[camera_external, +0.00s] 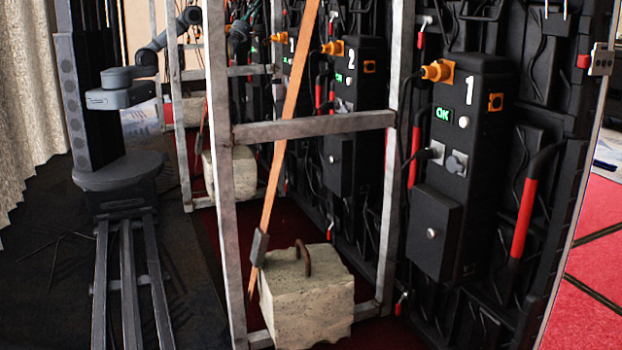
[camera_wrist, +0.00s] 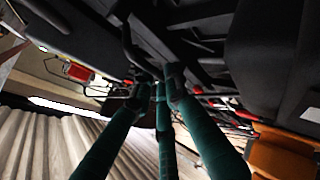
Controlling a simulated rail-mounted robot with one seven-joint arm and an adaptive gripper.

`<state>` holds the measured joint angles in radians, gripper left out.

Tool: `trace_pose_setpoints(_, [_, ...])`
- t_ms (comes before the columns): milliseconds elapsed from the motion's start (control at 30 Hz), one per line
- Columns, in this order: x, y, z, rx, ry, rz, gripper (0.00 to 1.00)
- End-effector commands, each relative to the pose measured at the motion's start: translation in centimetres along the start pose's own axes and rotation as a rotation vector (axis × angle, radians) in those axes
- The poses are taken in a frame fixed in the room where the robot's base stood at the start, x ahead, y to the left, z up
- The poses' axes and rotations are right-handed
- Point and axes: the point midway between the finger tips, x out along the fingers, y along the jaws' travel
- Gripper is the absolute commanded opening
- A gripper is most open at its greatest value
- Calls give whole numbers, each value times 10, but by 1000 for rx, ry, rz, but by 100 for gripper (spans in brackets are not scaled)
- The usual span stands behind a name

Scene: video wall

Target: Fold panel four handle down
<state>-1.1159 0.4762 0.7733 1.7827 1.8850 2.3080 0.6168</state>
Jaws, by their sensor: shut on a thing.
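My gripper's teal fingers fill the lower middle of the wrist view, and their dark tips (camera_wrist: 160,85) come together. They are shut on what looks like a dark handle; a curved black bar (camera_wrist: 128,42) runs up from the tips along the black panel back. The exact contact is hidden by the fingertips. In the external view my gripper (camera_external: 239,32) is small and far off at the top, close to the row of panels beyond panel two. The number four is not readable in either view, and the handle cannot be made out in the external view.
Panel one (camera_external: 456,170) and panel two (camera_external: 352,115) stand nearer. Metal support frames (camera_external: 222,200) with a concrete block (camera_external: 305,300) and an orange strap (camera_external: 283,140) stand before them. In the wrist view an orange part (camera_wrist: 285,150) lies right of my fingers.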

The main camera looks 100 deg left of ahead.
Motion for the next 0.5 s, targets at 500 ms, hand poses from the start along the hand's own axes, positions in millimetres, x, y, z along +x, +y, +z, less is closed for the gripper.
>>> trace_pose_setpoints(500, [0,1,0,0,-1,1,34])
